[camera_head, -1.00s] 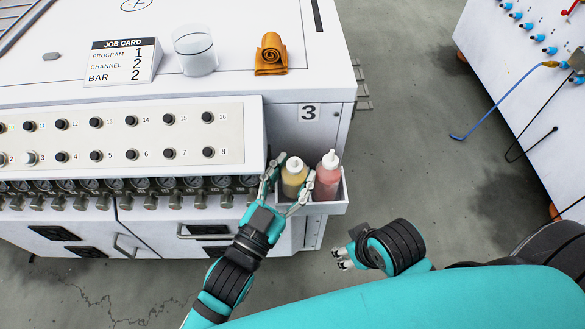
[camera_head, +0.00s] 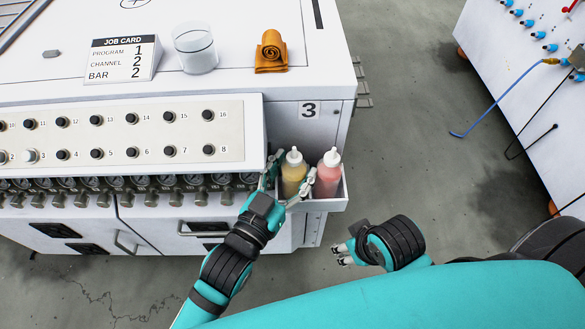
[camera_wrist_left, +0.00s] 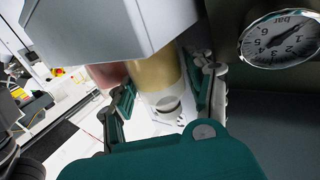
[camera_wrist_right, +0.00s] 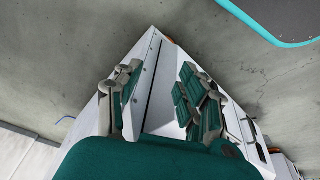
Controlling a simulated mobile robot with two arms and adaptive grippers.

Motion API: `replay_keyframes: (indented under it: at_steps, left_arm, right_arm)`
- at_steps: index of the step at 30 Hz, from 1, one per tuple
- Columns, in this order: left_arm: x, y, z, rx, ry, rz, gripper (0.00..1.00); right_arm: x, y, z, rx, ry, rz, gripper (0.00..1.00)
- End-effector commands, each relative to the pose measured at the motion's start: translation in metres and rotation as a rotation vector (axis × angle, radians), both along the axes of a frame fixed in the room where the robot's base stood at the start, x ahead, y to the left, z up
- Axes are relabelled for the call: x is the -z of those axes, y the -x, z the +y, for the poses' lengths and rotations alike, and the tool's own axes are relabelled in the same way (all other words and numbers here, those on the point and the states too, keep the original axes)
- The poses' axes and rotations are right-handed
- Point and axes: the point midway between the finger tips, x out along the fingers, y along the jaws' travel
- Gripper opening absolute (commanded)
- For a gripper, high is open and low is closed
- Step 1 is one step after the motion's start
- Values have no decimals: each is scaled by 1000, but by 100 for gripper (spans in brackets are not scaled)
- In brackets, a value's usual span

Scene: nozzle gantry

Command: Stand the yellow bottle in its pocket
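The yellow bottle (camera_head: 293,178), with a white nozzle cap, stands about upright in the left part of the white holder (camera_head: 325,206) on the machine's corner. My left gripper (camera_head: 292,168) has one finger on each side of it and appears shut on it. In the left wrist view the yellow bottle (camera_wrist_left: 155,75) lies between the fingers (camera_wrist_left: 165,90). The grey holder wall (camera_wrist_left: 95,30) hides its lower part, so I cannot see whether its base rests on the pocket floor. My right gripper (camera_head: 342,252) is open and empty, away from the holder.
A pink bottle (camera_head: 328,175) stands in the holder close to the right finger. Gauges (camera_head: 210,184) line the machine front left of the gripper; one gauge (camera_wrist_left: 283,38) is close in the left wrist view. Open floor (camera_head: 420,140) lies to the right.

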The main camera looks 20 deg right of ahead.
Motion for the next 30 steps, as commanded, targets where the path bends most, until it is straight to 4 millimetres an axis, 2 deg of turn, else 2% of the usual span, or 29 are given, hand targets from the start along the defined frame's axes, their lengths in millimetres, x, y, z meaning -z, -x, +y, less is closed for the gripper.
replay_keyframes:
  at_steps: [7, 14, 16, 18, 22, 30]
  left_arm:
    - [-2, 4, 5, 0, -1, 1, 55]
    - [-2, 34, 37, 1, -4, 4, 55]
    - [-3, 45, 48, 1, -4, 3, 55]
    - [-2, 55, 59, 0, -4, 4, 55]
    - [-2, 69, 75, 0, -3, 3, 55]
    - [-3, 81, 88, 0, 0, 0, 55]
  right_arm:
    - [-2, 0, 0, 0, 0, 0, 40]
    - [-9, -1, 0, 0, -1, -6, 40]
    - [-6, -3, 0, 0, -1, -8, 40]
    - [9, -6, 0, 0, 0, 8, 40]
    - [17, -9, 1, 0, 0, 10, 40]
    - [23, -10, 2, -1, 1, 14, 40]
